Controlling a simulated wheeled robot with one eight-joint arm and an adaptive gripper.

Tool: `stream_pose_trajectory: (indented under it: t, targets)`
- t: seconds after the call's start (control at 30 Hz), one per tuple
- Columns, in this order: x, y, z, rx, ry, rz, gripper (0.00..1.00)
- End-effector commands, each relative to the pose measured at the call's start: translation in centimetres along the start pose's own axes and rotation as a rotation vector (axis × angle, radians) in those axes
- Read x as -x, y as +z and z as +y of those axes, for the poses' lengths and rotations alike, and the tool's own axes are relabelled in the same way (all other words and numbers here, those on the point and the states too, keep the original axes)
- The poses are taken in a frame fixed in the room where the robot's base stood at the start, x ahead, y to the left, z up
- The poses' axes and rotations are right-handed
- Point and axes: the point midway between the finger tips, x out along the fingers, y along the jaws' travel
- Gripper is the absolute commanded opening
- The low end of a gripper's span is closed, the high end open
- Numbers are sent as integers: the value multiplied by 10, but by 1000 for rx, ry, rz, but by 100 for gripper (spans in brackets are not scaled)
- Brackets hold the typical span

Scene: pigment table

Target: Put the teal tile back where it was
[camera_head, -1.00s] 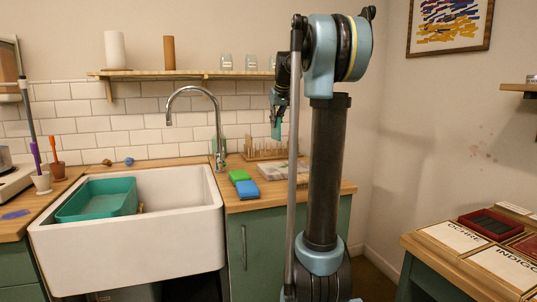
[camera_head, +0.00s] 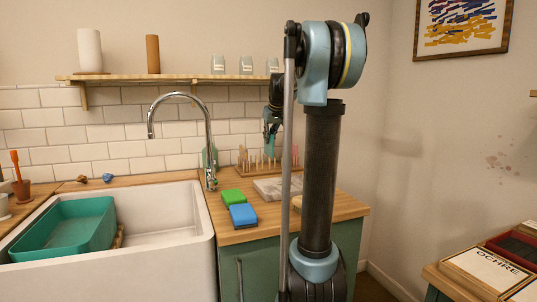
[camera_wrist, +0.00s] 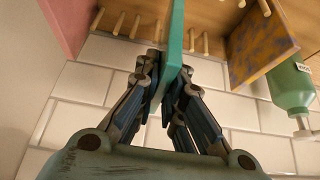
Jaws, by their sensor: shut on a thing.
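My gripper (camera_head: 271,124) is over the peg rack (camera_head: 256,168) at the back of the counter, right of the tap. In the wrist view my gripper (camera_wrist: 168,75) is shut on the teal tile (camera_wrist: 176,32), which shows edge-on as a narrow strip between the fingers. The tile (camera_head: 268,142) is small and partly hidden in the head view. In the wrist view, rows of the rack's wooden pegs (camera_wrist: 118,24) show on both sides of the tile. Whether the tile touches the rack is not clear.
A pink tile (camera_wrist: 72,22) and a blue-and-yellow patterned tile (camera_wrist: 262,40) stand on either side of the teal tile in the wrist view. A green bottle (camera_wrist: 290,86) is beyond the patterned one. Green (camera_head: 232,197) and blue (camera_head: 243,216) sponges lie on the counter by the sink.

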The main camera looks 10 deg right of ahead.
Motion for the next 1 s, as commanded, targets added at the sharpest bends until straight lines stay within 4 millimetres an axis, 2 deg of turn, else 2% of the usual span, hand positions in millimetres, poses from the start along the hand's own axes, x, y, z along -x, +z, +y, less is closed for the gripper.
stream_pose_trajectory:
  t: [0.27,0.5,0.87,0.9,0.97,1.0]
  targets:
    - [-17,9,-1,1,-1,0,0]
    - [-43,24,-1,2,-1,0,0]
    - [-47,27,-1,2,-1,0,0]
    - [-47,27,-1,2,-1,0,16]
    - [-47,27,-1,1,-1,0,29]
    - [-47,27,-1,1,-1,0,29]
